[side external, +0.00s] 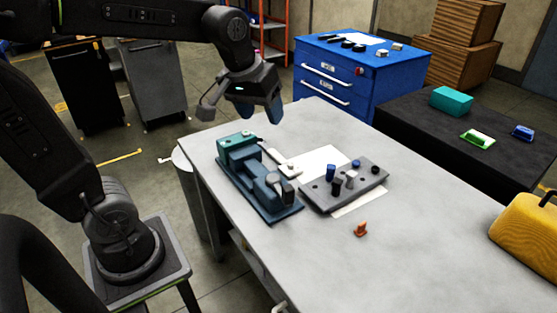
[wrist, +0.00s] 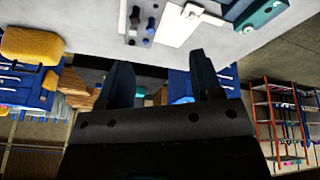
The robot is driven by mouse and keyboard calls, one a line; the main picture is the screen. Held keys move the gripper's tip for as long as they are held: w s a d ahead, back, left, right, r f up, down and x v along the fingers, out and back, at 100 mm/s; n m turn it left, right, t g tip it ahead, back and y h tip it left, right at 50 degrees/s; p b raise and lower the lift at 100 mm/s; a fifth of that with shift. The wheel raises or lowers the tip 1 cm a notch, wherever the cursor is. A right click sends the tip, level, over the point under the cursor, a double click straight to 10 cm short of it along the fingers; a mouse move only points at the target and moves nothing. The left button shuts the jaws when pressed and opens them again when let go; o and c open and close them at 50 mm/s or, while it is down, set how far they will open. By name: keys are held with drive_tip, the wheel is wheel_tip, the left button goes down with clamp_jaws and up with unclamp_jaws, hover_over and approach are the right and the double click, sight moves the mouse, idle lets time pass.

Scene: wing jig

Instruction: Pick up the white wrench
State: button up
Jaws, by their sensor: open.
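A white wrench-like piece (side external: 286,168) lies on the grey table (side external: 420,235), between the blue-green vise-like fixture (side external: 248,178) and a white sheet (side external: 318,164). Its full outline is hard to make out. In the wrist view a pale piece that looks like it (wrist: 208,16) shows at the top, beside the sheet (wrist: 178,26). My gripper (side external: 261,112) is open and empty. It is in the air above and behind the table's far left edge, well apart from the white piece. Its two dark blue fingers (wrist: 162,80) show spread in the wrist view.
A grey block with dark and blue pegs (side external: 345,185) sits on the sheet's near side. A blue cabinet (side external: 340,85) stands behind. The table's front right is mostly clear.

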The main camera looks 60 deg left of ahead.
drive_tip(key=w+a+f+n+g, duration=0.1)
drive_tip(key=w+a+f+n, duration=0.2)
drive_tip(key=w+a, duration=0.25)
drive_tip(key=w+a+f+n+g, duration=0.1)
drive_tip(key=w+a+f+n, duration=0.2)
drive_tip(key=w, duration=0.4)
drive_tip(key=n+g, duration=0.2)
drive_tip(key=n, duration=0.5)
hover_over(279, 157)
wheel_tip(279, 157, down, 12)
drive_tip(key=shift+h, duration=0.3)
drive_tip(key=f, duration=0.8)
drive_tip(key=shift+w+d+f, duration=0.2)
drive_tip(key=shift+d+f, duration=0.05)
drive_tip(key=shift+f, duration=0.1)
drive_tip(key=shift+s+a+f, duration=0.1)
drive_tip(key=shift+f, duration=1.25)
drive_tip(key=shift+s+a+f, duration=0.1)
drive_tip(key=shift+f, duration=1.2)
drive_tip(key=shift+c, duration=0.3)
drive_tip(key=shift+r, duration=0.1)
clamp_jaws()
